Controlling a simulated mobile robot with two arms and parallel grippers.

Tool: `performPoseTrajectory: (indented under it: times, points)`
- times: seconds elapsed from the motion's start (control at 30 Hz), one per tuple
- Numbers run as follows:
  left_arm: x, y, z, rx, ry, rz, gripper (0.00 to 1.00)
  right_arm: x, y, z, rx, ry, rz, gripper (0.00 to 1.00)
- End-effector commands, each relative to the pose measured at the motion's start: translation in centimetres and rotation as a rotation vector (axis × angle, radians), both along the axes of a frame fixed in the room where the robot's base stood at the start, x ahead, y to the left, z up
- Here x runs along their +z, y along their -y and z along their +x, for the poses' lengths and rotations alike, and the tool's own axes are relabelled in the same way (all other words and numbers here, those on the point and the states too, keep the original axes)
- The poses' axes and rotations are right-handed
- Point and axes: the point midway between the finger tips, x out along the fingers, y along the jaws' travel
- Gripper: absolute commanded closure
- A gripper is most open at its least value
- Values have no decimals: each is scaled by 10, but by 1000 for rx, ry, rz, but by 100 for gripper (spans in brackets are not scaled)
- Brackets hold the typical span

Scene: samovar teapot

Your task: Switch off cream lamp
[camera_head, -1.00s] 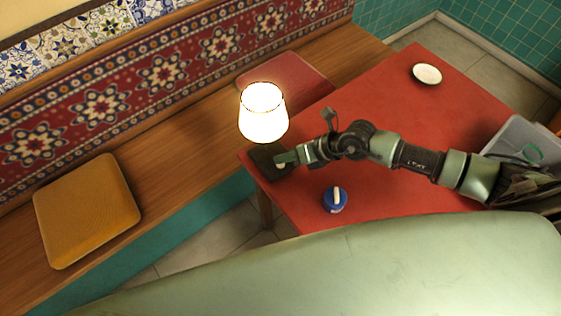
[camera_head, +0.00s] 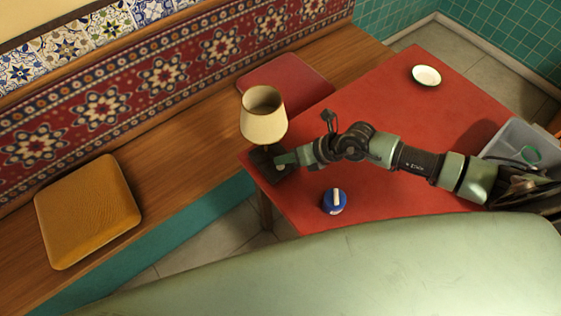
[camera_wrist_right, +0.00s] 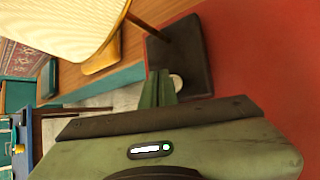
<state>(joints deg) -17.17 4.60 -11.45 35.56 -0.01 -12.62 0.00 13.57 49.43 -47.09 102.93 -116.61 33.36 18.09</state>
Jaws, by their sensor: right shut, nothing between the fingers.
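The cream lamp (camera_head: 263,118) stands on the near left corner of the red table, and its shade is unlit. Its dark square base (camera_head: 270,165) sits on the table top. In the right wrist view the shade (camera_wrist_right: 70,25) is at the upper left and the base (camera_wrist_right: 188,55) is in the upper middle. My right gripper (camera_head: 284,160) is shut and empty, with its fingertips over the lamp base. In the right wrist view its fingertips (camera_wrist_right: 158,80) are beside a round pale button (camera_wrist_right: 176,83) on the base; I cannot tell whether they touch it. My left gripper is not in view.
A blue knob-like object with a white top (camera_head: 335,200) stands on the red table (camera_head: 390,110) near its front edge. A white dish (camera_head: 427,76) lies at the far end. A grey bin (camera_head: 515,143) is at the right. A bench with cushions (camera_head: 88,210) runs behind.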

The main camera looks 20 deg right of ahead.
Motion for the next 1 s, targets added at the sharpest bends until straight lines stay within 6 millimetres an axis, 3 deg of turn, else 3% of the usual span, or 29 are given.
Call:
performPoseTrajectory:
  times: [0.1, 0.53, 1.0]
  points:
    - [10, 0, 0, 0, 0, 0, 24, 9, 0, 0, 0, 0, 0, 100]
    - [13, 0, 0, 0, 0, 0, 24, 12, 0, 0, 0, 0, 0, 100]
    - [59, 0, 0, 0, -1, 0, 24, 59, 0, 0, 0, 0, 0, 100]
